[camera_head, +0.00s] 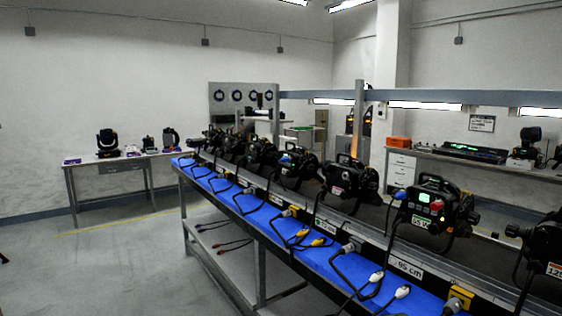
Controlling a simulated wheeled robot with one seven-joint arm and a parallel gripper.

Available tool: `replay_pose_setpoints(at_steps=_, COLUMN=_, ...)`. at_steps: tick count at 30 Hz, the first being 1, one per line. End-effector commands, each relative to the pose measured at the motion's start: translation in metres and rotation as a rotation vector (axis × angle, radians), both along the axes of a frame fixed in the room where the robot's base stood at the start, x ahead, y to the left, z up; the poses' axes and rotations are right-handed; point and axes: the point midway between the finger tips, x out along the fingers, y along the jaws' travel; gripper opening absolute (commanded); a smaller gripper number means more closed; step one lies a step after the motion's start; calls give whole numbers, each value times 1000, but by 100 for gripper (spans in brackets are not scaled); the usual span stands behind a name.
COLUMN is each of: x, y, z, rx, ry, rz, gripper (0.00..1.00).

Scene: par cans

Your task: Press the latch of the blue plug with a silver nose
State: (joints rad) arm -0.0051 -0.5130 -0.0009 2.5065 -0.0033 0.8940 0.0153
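Small blue plug-like parts show on the black lamp units on the long bench. One blue part (400,194) is at the left side of the unit with a green display (430,207). Another blue part (287,160) is on a unit farther back. They are too small for me to make out a silver nose or a latch on either. My gripper is not in view.
The long bench has a blue mat (222,196) along its front, with black cables, yellow plugs (318,242) and white plugs (402,291) on it. A lower shelf (220,256) holds more cables. Open grey floor (110,270) lies to the left.

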Motion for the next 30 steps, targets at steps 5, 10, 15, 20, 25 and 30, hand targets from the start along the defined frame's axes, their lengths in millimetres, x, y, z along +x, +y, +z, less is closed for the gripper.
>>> replay_pose_setpoints(at_steps=5, x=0, y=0, z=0, rx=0, ry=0, rz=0, gripper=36)
replay_pose_setpoints(at_steps=10, x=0, y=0, z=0, rx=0, ry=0, rz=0, gripper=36)
replay_pose_setpoints(at_steps=15, x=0, y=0, z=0, rx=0, ry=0, rz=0, gripper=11)
replay_pose_setpoints(at_steps=20, x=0, y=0, z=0, rx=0, ry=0, rz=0, gripper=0)
replay_pose_setpoints(at_steps=25, x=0, y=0, z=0, rx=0, ry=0, rz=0, gripper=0)
replay_pose_setpoints(at_steps=30, x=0, y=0, z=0, rx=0, ry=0, rz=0, gripper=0)
